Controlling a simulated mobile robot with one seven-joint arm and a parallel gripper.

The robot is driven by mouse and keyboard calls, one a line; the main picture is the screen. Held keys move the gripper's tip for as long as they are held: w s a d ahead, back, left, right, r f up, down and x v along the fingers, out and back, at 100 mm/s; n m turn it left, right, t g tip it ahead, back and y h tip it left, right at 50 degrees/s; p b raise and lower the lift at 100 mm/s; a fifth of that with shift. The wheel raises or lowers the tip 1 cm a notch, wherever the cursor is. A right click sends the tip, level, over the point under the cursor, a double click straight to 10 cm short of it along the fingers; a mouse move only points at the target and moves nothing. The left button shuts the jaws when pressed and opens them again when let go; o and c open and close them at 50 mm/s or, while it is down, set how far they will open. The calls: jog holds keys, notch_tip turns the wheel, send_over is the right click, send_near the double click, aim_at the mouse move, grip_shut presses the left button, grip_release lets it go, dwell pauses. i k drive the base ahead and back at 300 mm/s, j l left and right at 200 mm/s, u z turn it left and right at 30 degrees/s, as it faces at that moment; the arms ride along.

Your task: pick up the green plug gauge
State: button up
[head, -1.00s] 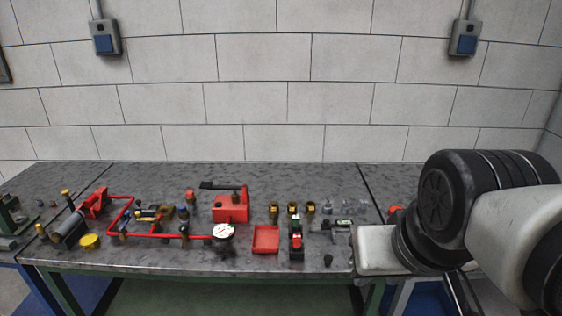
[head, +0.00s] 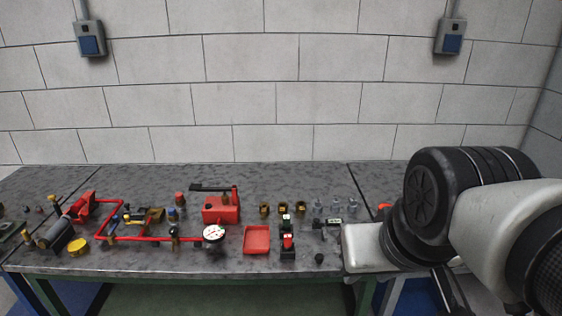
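A small dark stand (head: 287,250) is on the workbench right of the red tray. It has a small part with a green and white patch (head: 286,219) at its far end and a red part (head: 287,241) nearer me. The green part may be the green plug gauge, but it is too small to tell for sure. My arm fills the right side of the head view, over the bench's right part. My gripper's fingers cannot be made out, and nothing is seen in its hold.
The grey workbench (head: 140,262) holds a red pipe assembly (head: 150,239), a white dial gauge (head: 214,233), a red tank (head: 221,209), a red tray (head: 257,239) and several brass fittings (head: 283,209). A small black piece (head: 319,258) lies near the front edge.

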aim_at(286, 220)
jog(key=i+j, duration=0.25)
jog(key=i, duration=0.2)
jog(key=i+j, duration=0.25)
jog(key=i, duration=0.2)
